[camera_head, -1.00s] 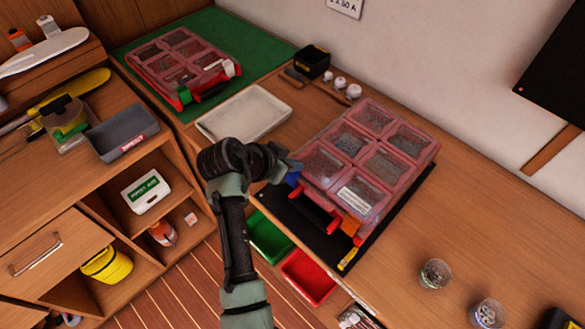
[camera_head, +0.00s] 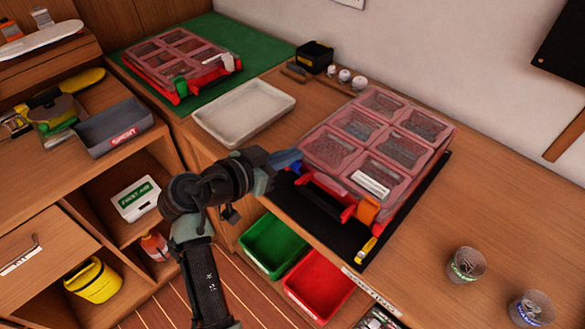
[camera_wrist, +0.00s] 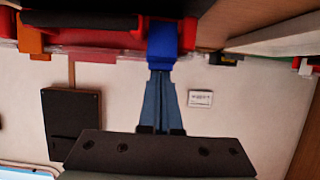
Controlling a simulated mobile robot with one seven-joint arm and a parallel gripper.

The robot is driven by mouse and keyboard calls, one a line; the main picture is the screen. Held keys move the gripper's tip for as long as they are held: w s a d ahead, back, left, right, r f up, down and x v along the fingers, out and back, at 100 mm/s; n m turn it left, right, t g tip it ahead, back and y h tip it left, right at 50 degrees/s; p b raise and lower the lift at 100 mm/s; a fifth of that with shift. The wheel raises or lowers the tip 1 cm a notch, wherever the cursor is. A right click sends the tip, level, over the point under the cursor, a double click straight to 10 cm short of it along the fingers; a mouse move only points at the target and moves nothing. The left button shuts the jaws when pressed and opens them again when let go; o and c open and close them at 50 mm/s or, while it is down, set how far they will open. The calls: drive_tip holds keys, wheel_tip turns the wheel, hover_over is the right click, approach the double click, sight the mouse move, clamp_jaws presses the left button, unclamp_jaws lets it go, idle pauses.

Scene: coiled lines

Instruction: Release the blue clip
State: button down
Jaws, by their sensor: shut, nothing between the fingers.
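The blue clip (camera_wrist: 162,45) is at the top of the wrist view, on the front edge of the near organizer case (camera_head: 325,155). In the head view the blue clip (camera_head: 295,169) shows only as a small patch at the case's left front corner, partly hidden by my fingers. My gripper (camera_wrist: 161,74) is shut with nothing between its fingers. Its tips are right at the clip; I cannot tell whether they touch it. An orange clip (camera_head: 366,210) is on the right of the same front edge. The red handle (camera_head: 325,198) lies between the clips.
The case rests on a black mat (camera_head: 432,192) on the wooden bench. A white tray (camera_head: 243,112) stands to its left. Green (camera_head: 273,245) and red (camera_head: 318,284) bins sit below the bench edge. Two glass jars (camera_head: 466,265) stand at right. A second case (camera_head: 182,60) is behind.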

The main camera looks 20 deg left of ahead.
drive_tip(key=t+b, duration=0.1)
drive_tip(key=b, duration=0.3)
drive_tip(key=s+f+t+h+b, duration=0.1)
drive_tip(key=b, duration=0.3)
drive_tip(key=s+f+t+b, duration=0.1)
drive_tip(key=t+b, duration=0.1)
drive_tip(key=b, duration=0.2)
drive_tip(key=shift+s+a+f, duration=0.1)
drive_tip(key=shift+a+f, duration=0.1)
drive_tip(key=shift+a, duration=0.2)
drive_tip(key=shift+r+h, duration=0.3)
drive_tip(key=shift+r, duration=0.15)
drive_tip(key=shift+d+r+p, duration=0.1)
drive_tip(key=shift+r+p, duration=0.15)
drive_tip(key=shift+p, duration=0.2)
drive_tip(key=w+r, duration=0.1)
drive_tip(key=w+d+r+p, duration=0.1)
drive_tip(key=r, duration=0.1)
drive_tip(key=shift+w+r, duration=0.2)
drive_tip(key=shift+r, duration=0.05)
drive_tip(key=f+v, duration=0.1)
drive_tip(key=v, duration=0.9)
drive_tip(key=shift+a+b, duration=0.15)
drive_tip(key=shift+b, duration=0.15)
